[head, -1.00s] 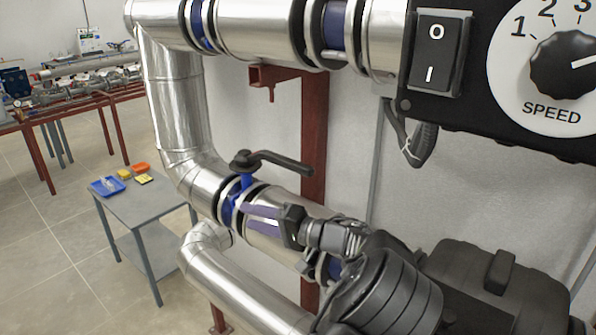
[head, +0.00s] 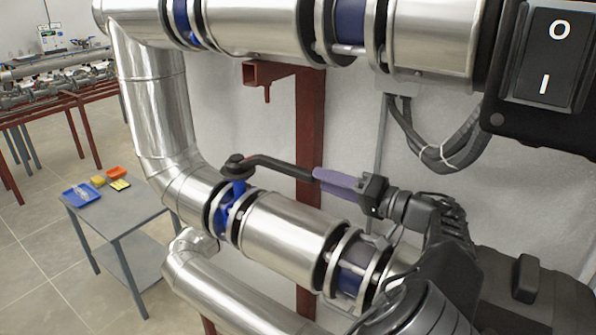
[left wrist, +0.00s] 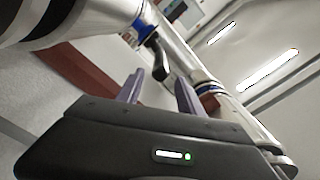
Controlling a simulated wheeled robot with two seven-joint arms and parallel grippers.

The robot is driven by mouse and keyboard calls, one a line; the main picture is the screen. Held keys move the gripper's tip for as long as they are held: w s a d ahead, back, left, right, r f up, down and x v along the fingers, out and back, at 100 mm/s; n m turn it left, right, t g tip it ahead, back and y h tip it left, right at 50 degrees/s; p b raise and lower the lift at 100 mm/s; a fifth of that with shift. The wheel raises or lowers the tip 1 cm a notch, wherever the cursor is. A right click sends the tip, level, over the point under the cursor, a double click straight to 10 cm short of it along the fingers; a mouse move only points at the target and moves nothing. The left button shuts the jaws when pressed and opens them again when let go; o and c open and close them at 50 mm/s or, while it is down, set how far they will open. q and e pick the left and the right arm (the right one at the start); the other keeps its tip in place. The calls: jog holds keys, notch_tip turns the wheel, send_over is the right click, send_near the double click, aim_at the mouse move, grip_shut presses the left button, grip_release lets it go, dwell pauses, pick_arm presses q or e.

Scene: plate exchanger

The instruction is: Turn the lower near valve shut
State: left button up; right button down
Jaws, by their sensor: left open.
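The valve (head: 232,208) has a blue body in the silver pipe, with a black lever handle (head: 280,166) on top. The lever points right in the head view, its free end near my left gripper (head: 318,180). The gripper's purple fingers reach left to the lever's end and overlap it in that view. In the left wrist view my left gripper (left wrist: 160,77) is open, its two purple fingers apart. The black lever (left wrist: 156,54) shows ahead, its end in the gap between the fingertips. I cannot tell whether they touch. My right gripper is not in view.
A thick upper pipe (head: 255,25) runs above the lever. A red steel post (head: 310,120) stands behind it. A black switch box (head: 546,60) with hanging cables is at upper right. A grey side table (head: 128,215) with small trays stands at left.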

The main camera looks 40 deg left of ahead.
aim_at(299, 172)
pick_arm(q)
jog(key=a+p, duration=0.1)
jog(key=a, duration=0.7)
jog(key=shift+s, duration=0.1)
grip_shut()
dwell(0.4)
dwell(1.0)
